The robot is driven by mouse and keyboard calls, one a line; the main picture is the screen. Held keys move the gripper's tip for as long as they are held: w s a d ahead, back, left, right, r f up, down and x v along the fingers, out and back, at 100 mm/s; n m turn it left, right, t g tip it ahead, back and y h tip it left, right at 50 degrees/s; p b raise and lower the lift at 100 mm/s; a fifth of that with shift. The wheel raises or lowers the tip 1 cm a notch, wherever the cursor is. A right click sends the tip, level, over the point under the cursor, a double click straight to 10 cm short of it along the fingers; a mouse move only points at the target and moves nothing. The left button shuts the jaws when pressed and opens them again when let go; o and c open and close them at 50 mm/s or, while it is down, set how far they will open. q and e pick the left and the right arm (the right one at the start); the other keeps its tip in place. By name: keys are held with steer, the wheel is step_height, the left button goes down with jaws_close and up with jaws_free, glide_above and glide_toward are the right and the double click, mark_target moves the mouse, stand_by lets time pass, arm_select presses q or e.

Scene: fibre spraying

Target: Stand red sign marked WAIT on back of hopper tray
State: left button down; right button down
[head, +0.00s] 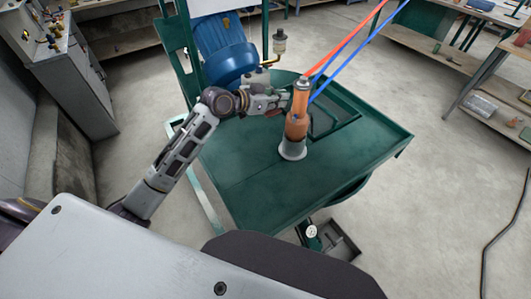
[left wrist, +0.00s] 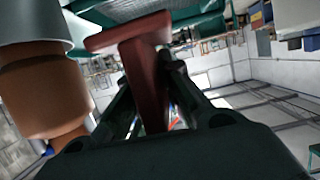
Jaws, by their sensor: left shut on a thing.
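The red sign shows in the left wrist view as a red post with a flat foot (left wrist: 150,65), between the fingers of my left gripper (left wrist: 155,105). No WAIT lettering can be read. In the head view my left gripper (head: 276,103) is shut on it, above the back part of the green hopper tray (head: 245,180). There the sign is mostly hidden by the gripper; only a small reddish bit shows under the fingers. My right gripper is in neither view.
An orange cylinder with a pale foot (head: 297,128) stands on the tray just right of my left gripper; it looms close in the left wrist view (left wrist: 45,95). Red and blue hoses (head: 345,47) rise from its top. A blue motor (head: 222,50) is behind. The tray's front is bare.

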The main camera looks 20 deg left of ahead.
arm_select(q)
steer(key=shift+f+p, duration=0.35)
steer(key=shift+f, duration=2.75)
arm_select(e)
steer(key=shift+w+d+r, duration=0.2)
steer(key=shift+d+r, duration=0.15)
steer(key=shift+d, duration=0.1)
arm_select(q)
steer(key=shift+f, duration=0.1)
steer(key=shift+f, duration=1.85)
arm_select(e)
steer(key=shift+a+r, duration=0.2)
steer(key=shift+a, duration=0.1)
arm_select(q)
steer(key=shift+f, duration=0.15)
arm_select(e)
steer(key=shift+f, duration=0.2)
arm_select(q)
steer(key=c, duration=1.6)
jaws_free()
steer(key=shift+o, duration=0.2)
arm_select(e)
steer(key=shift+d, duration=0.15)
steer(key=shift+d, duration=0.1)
